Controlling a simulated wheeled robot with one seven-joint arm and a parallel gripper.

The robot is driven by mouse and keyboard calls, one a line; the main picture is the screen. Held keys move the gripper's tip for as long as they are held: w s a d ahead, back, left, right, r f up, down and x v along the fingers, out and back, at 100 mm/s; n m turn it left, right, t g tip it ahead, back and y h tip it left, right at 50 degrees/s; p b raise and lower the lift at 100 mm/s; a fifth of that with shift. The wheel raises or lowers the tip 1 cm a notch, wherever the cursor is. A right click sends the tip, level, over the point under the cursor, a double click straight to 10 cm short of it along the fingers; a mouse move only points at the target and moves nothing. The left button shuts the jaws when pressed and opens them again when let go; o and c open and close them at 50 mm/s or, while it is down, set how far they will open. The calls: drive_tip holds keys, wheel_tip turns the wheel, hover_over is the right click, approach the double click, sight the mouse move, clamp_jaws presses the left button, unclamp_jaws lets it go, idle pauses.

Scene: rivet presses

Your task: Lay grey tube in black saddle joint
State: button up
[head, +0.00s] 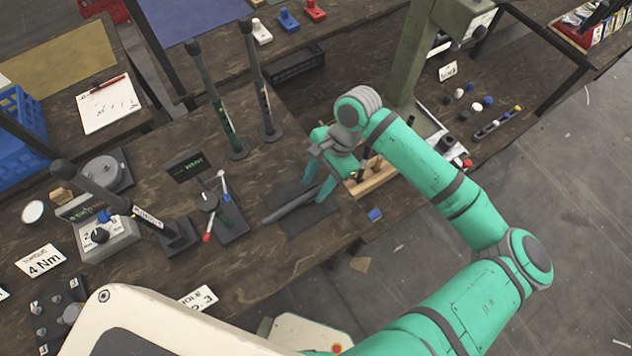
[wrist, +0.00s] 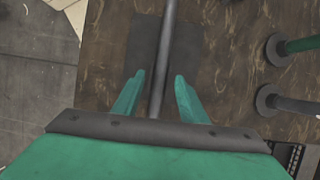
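The grey tube (head: 292,206) lies on a dark mat (head: 308,221) on the wooden bench, below and left of my gripper. In the wrist view the tube (wrist: 166,45) runs lengthwise between my fingers. My gripper (head: 322,191) is low over the mat, pointing down, and it also shows in the wrist view (wrist: 160,80). Its green fingers are open, one on each side of the tube, with a gap on both sides. I cannot pick out the black saddle joint with certainty in either view.
Two upright posts (head: 217,105) (head: 258,82) on round bases stand behind left. A small fixture with red and white knobs (head: 222,212) is left of the mat. A wooden rack (head: 372,183) and a green press column (head: 409,50) are at right.

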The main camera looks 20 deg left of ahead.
drive_tip(key=shift+r, duration=0.1)
drive_tip(key=v, duration=1)
drive_tip(key=shift+w+r, duration=0.15)
drive_tip(key=shift+r, duration=0.1)
drive_tip(key=shift+d+f, duration=0.1)
drive_tip(key=shift+d, duration=0.1)
